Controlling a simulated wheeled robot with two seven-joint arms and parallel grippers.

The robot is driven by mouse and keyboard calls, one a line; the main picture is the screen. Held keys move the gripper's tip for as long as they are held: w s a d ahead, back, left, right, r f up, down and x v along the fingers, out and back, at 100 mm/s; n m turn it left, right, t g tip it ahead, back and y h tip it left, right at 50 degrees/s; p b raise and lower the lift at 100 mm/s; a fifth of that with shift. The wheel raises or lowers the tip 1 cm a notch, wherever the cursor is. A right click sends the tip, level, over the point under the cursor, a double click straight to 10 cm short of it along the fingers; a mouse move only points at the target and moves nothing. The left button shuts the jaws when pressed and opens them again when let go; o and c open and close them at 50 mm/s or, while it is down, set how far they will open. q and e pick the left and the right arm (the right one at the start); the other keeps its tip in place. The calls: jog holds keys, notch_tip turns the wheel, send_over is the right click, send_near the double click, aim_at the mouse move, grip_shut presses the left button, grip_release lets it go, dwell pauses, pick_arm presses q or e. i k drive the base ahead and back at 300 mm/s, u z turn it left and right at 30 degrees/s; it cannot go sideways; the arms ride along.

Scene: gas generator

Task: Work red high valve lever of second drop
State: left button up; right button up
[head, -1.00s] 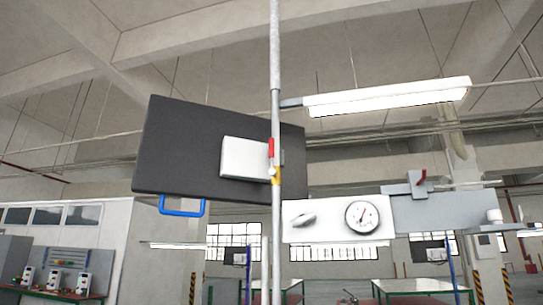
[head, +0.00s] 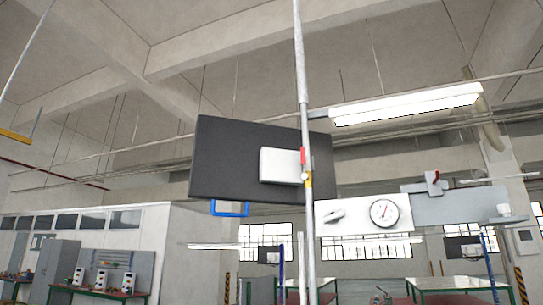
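A red lever (head: 303,157) sits on the vertical grey pipe (head: 302,90) near the middle of the head view. It lies along the pipe, just above a yellow band (head: 309,180). Another red lever (head: 435,178) sits on a grey bracket at the right, above the panel with a gauge. I cannot tell from the picture which drop each belongs to. Neither of my grippers shows in this view.
A black board (head: 235,160) with a white box (head: 279,166) hangs behind the pipe. A white panel with a round gauge (head: 384,213) is to its right. A lit lamp (head: 406,104) hangs above. Workbenches (head: 98,290) with equipment stand at lower left.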

aim_at(304, 162)
jog(key=u, duration=0.35)
jog(key=i, duration=0.95)
jog(key=z, duration=0.1)
